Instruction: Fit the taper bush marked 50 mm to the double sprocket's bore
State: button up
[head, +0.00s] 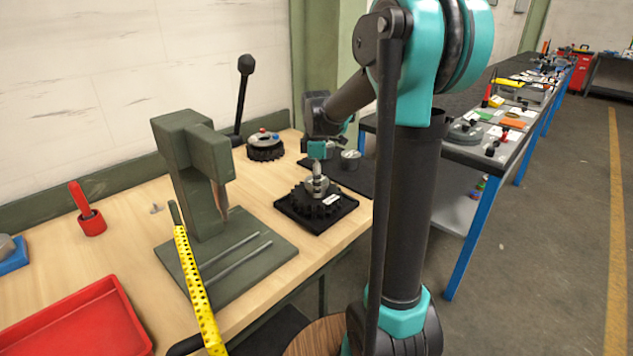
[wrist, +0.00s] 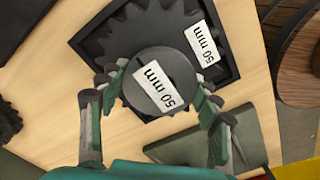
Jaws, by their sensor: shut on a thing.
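The taper bush (wrist: 172,62) is a round dark grey piece with a white "50 mm" label. My gripper (wrist: 155,85) is shut on it, one finger on each side. In the wrist view it lies over the middle of the black toothed double sprocket (wrist: 128,28), whose own label also reads "50 mm". The bush hides the bore, so I cannot tell whether it sits in it or above it. In the head view my gripper (head: 317,178) points down at the sprocket (head: 303,203), with the grey bush (head: 321,187) at its tip. The sprocket lies flat in a square black tray (head: 318,229).
A green press (head: 188,160) with a long lever stands left of the tray on the wooden bench. Another dark toothed wheel (head: 266,153) with small coloured parts on top stands behind. A grey cylinder (head: 350,159) stands on a dark mat. A red tray (head: 75,325) lies front left.

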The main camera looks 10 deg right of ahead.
jog(key=shift+f, duration=0.45)
jog(key=o, duration=1.8)
jog(key=shift+r, duration=0.1)
notch_tip(320, 180, up, 12)
jog(key=shift+f, duration=0.1)
